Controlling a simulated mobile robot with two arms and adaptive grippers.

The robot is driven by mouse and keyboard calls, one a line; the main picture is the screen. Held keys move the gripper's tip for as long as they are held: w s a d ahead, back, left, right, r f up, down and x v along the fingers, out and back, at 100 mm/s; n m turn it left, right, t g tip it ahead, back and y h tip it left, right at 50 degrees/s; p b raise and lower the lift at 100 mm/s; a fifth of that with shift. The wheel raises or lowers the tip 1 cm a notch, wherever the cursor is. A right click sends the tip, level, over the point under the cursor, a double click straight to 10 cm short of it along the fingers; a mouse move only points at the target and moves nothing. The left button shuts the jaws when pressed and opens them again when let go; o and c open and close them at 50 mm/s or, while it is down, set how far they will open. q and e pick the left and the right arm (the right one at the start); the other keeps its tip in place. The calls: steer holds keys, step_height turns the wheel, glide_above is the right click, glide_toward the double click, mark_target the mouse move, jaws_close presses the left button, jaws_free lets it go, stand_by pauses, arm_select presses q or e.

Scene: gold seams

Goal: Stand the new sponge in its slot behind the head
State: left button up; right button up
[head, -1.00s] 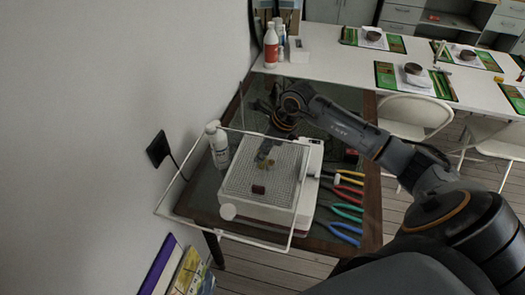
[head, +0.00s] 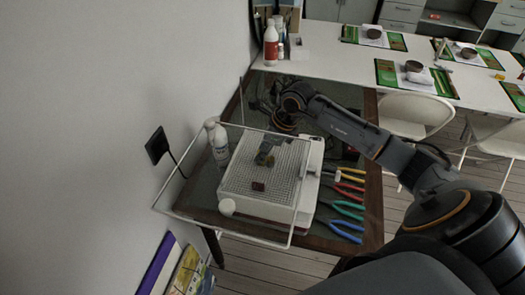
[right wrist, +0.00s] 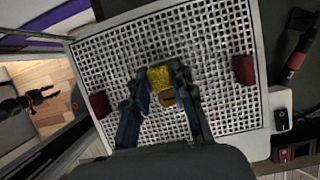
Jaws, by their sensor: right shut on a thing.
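My right gripper (head: 264,156) reaches down over the white grid top of the grinder (head: 238,178). In the right wrist view its two dark fingers (right wrist: 163,88) are shut on a small yellow sponge (right wrist: 159,77). A round brownish-gold piece (right wrist: 167,99), perhaps the grinding head, shows just below the sponge, between the fingers. I cannot tell whether the sponge touches it or the grid. The slot itself cannot be made out. My left gripper is not in view.
A dark red block (head: 258,187) lies on the grid, and two show in the right wrist view (right wrist: 243,70). A clear framed shield surrounds the grinder. A white bottle (head: 218,146) stands left; coloured pliers (head: 346,210) lie right. The wall is close on the left.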

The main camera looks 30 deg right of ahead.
steer(key=shift+f+b, duration=0.6)
steer(key=shift+f, duration=0.05)
stand_by(0.4)
steer(key=o, duration=0.8)
steer(key=shift+r, duration=0.1)
steer(key=shift+r+p, duration=1.95)
steer(key=shift+r, duration=1.5)
